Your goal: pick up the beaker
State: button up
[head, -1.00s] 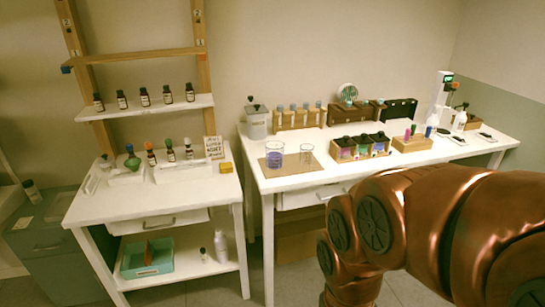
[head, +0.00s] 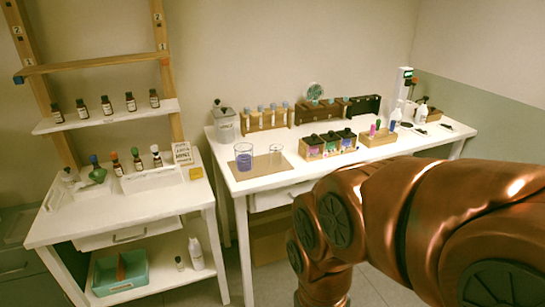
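A clear glass beaker (head: 244,160) holding purple liquid stands upright on a brown mat (head: 260,172) at the left front of the right-hand white table. A smaller clear glass vessel (head: 276,155) that looks empty stands on the same mat, just to its right. I cannot tell which of the two the task means. My copper-coloured arm fills the lower right of the head view, in front of the table. My gripper is out of view, so its fingers and anything in them are hidden.
The white table (head: 222,175) also holds a wooden rack of vials (head: 265,118), a box of dark bottles (head: 328,146) and a small wooden tray (head: 379,138). A left-hand stand (head: 60,225) carries dropper bottles and shelves. Bare floor shows between them.

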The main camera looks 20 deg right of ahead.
aim_at(244, 152)
jog(key=z, duration=2)
jog(key=i, duration=1.3)
jog(key=u, duration=3.8)
